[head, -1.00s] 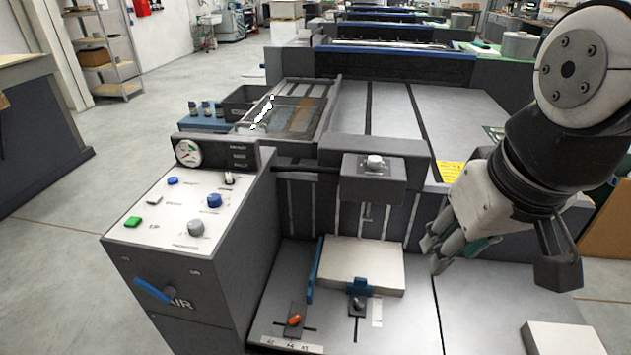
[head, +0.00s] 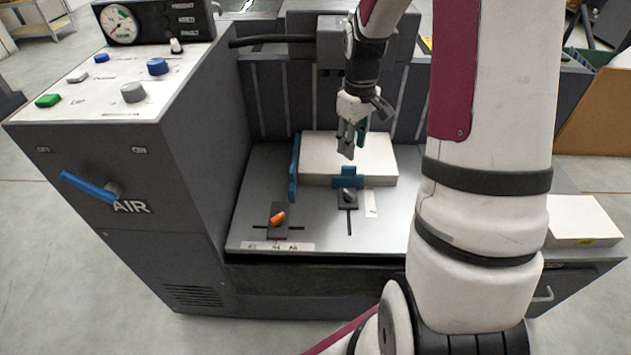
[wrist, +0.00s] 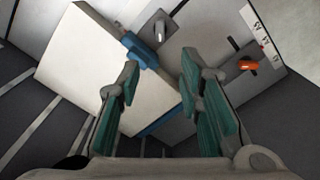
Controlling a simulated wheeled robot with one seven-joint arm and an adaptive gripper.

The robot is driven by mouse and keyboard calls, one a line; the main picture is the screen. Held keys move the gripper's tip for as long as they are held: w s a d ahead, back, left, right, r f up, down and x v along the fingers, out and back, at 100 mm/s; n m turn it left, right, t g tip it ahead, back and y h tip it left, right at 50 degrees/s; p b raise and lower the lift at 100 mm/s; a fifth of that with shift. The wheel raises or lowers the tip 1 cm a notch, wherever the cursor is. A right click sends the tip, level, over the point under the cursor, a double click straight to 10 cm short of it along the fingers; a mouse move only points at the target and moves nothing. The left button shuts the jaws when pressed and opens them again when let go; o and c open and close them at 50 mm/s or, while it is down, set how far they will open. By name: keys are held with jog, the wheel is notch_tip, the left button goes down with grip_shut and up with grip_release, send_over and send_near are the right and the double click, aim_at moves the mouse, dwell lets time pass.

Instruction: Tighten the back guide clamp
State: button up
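A small grey clamp lever (head: 348,195) sits on a black plate over a slot, just in front of the short blue guide (head: 348,178) at the paper stack's near edge. It also shows at the top of the wrist view (wrist: 160,32). A second clamp, with an orange lever (head: 278,218), sits to the left on its own plate, near the long blue side guide (head: 294,167). It also shows at right in the wrist view (wrist: 248,65). My gripper (head: 347,150) points down over the white paper stack (head: 375,150). It is open and empty, with its fingers (wrist: 160,75) apart.
A control console (head: 120,95) with buttons and a blue air lever (head: 90,187) stands left of the feed table. A grey housing (head: 330,40) overhangs the back. Another white stack (head: 580,220) lies at the right. The table's front is clear.

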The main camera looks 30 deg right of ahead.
aim_at(347, 191)
jog(key=f+b, duration=0.1)
jog(key=f, duration=0.4)
jog(key=f+b, duration=0.2)
jog(key=f, duration=0.4)
jog(key=f+b, duration=0.2)
jog(key=f, duration=0.3)
jog(key=shift+w+f, duration=0.3)
jog(key=shift+f, duration=0.05)
grip_shut()
